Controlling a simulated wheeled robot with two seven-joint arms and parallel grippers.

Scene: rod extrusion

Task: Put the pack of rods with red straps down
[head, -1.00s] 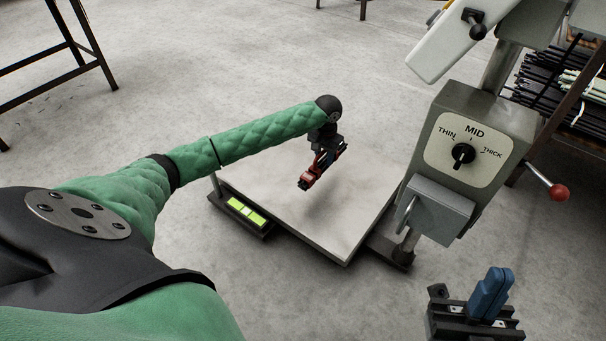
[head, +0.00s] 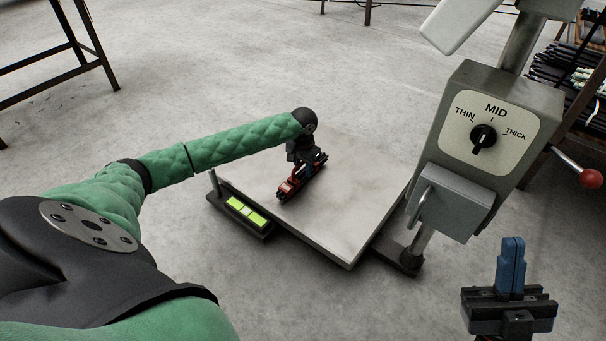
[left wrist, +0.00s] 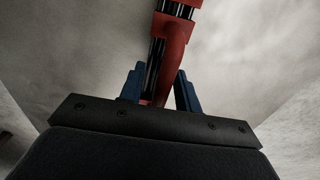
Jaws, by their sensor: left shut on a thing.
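The pack of rods with red straps (head: 290,188) is a short dark bundle at the left part of the pale platform (head: 345,215). It lies level, on the platform or just above it; I cannot tell which. My left gripper (head: 308,166) is shut on it from above. In the left wrist view the pack (left wrist: 176,40) runs between the blue fingers (left wrist: 160,88), with a red strap between their tips. My right gripper (head: 512,245) is at the lower right, its blue fingers together and empty, away from the platform.
A grey machine with a THIN, MID, THICK dial (head: 483,137) stands right of the platform, with a red-knobbed lever (head: 591,178). A green-lit display (head: 246,213) sits at the platform's left edge. A rack of rods (head: 565,80) is at far right. Most of the platform is clear.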

